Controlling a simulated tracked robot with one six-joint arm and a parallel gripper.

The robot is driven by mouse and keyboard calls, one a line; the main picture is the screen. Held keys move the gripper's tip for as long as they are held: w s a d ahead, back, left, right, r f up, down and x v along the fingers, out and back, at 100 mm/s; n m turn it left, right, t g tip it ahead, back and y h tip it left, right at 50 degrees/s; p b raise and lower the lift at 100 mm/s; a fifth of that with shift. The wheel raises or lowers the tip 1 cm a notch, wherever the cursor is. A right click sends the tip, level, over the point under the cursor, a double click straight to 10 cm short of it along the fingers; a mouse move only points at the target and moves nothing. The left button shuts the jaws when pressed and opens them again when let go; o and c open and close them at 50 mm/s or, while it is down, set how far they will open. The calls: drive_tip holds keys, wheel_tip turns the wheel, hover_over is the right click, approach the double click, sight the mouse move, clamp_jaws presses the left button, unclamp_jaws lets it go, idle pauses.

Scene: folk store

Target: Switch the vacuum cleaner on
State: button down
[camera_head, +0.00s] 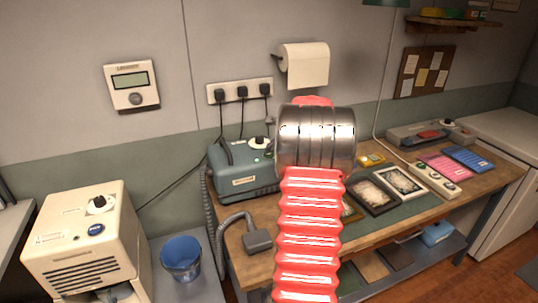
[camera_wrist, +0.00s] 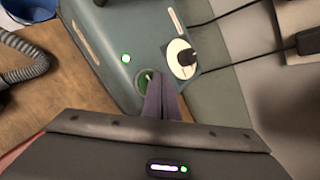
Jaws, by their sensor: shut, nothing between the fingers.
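The vacuum cleaner is a teal box (camera_head: 240,172) at the left end of the wooden bench, with a grey ribbed hose and flat nozzle (camera_head: 258,241). In the wrist view its top (camera_wrist: 105,30) carries a white dial with a black knob (camera_wrist: 183,58), a round green button (camera_wrist: 143,82) and a small glowing green light (camera_wrist: 126,58). My gripper (camera_wrist: 158,76) is shut and empty, its fingertips at the green button and partly covering it. I cannot tell whether they press it. In the head view my arm hides the gripper.
A cream machine (camera_head: 90,240) with a knob and a blue button stands at left, beside a blue bucket (camera_head: 181,258). Plugs and cables hang from a wall socket strip (camera_head: 240,91) behind the vacuum. Framed pictures (camera_head: 373,196) lie on the bench to the right.

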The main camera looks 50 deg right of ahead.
sight(272, 156)
wheel_tip(272, 156, up, 6)
idle(0.9)
drive_tip(key=shift+s, duration=0.15)
idle(0.4)
